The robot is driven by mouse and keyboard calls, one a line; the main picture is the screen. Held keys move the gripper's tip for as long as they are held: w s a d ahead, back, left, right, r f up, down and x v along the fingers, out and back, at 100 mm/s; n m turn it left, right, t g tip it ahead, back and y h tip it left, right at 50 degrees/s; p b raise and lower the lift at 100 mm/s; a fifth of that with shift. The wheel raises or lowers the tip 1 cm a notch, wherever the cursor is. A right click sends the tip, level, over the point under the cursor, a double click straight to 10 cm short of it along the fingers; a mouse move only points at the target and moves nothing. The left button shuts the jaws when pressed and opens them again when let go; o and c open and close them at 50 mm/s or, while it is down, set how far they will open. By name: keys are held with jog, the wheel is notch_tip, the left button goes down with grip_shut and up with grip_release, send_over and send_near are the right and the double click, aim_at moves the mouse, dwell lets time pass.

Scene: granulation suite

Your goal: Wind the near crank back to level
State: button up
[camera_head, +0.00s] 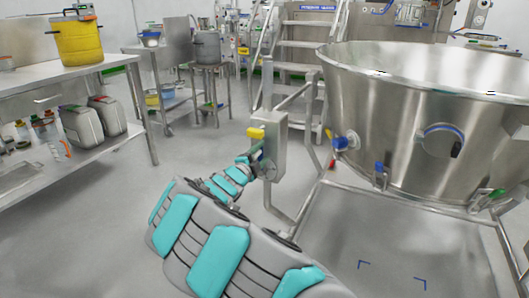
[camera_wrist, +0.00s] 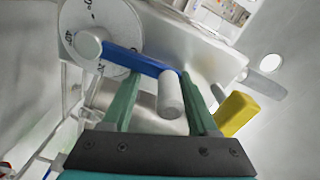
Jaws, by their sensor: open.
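A blue crank arm (camera_wrist: 135,60) runs from a grey hub (camera_wrist: 90,43) on a pale marked dial (camera_wrist: 100,30) in the wrist view. It slopes down to the right in that picture and bears a grey cylindrical handle (camera_wrist: 171,95). My gripper (camera_wrist: 158,85) is open, its green fingers on either side of this handle, with a visible gap at the left finger. The right finger is close to the handle; contact is unclear. In the head view my gripper (camera_head: 256,156) is at the grey crank box (camera_head: 272,146), and the crank is mostly hidden there.
A yellow block-shaped part (camera_wrist: 237,113) is just right of my fingers; it also shows on the box in the head view (camera_head: 256,133). A large steel bowl (camera_head: 390,110) stands right of the box. A bench (camera_head: 75,75) stands left, with clear floor between.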

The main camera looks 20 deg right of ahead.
jog(key=v, duration=0.7)
jog(key=shift+r, duration=0.2)
